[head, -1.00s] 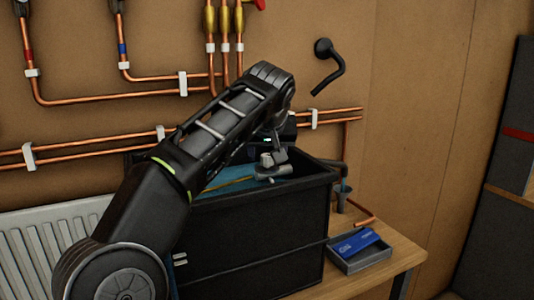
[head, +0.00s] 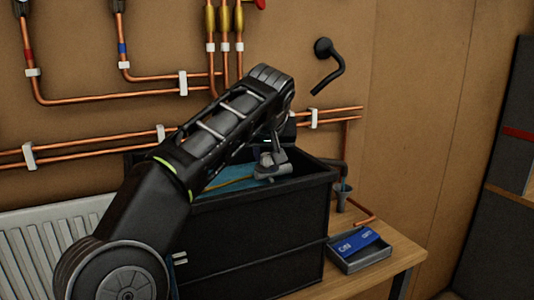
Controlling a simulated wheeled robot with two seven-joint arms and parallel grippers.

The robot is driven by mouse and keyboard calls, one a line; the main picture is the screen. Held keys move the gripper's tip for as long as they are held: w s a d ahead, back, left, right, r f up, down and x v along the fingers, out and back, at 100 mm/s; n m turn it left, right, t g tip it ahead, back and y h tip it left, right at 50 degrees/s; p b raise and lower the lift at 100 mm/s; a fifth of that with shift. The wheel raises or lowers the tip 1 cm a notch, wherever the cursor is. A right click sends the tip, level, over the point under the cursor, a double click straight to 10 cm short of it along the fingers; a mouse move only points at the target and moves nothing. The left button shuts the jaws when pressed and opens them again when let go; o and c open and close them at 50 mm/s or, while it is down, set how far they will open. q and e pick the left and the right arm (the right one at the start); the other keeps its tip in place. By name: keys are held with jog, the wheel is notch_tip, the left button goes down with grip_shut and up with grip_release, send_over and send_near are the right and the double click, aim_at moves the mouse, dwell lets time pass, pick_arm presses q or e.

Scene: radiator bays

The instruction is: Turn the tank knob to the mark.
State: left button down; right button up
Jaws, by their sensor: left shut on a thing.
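The tank (head: 262,240) is a large black open-topped box on the wooden bench, with a blue surface showing inside. My left arm comes in from the left and reaches across its front and over it. My left gripper (head: 271,160) points down at the back right of the tank opening. It is shut on a small grey fitting (head: 272,174), which I take to be the tank knob. The fingers and wrist cover much of the knob. I cannot make out the mark or which way the knob points. My right gripper is not in view.
A small grey tray (head: 362,259) with a blue pack (head: 358,244) sits on the bench right of the tank. A white radiator (head: 45,245) stands at left.

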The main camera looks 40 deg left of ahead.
pick_arm(q)
jog(key=shift+m+h, duration=0.3)
jog(key=shift+b, duration=0.4)
jog(key=shift+s+a+m+t+h+b, duration=0.15)
jog(key=shift+m+t+h+b, duration=0.2)
jog(key=shift+m+t+h, duration=0.55)
jog(key=shift+a+m+h, duration=0.1)
jog(key=shift+m+h, duration=0.8)
jog(key=shift+m, duration=0.9)
jog(key=c, duration=1.1)
grip_release()
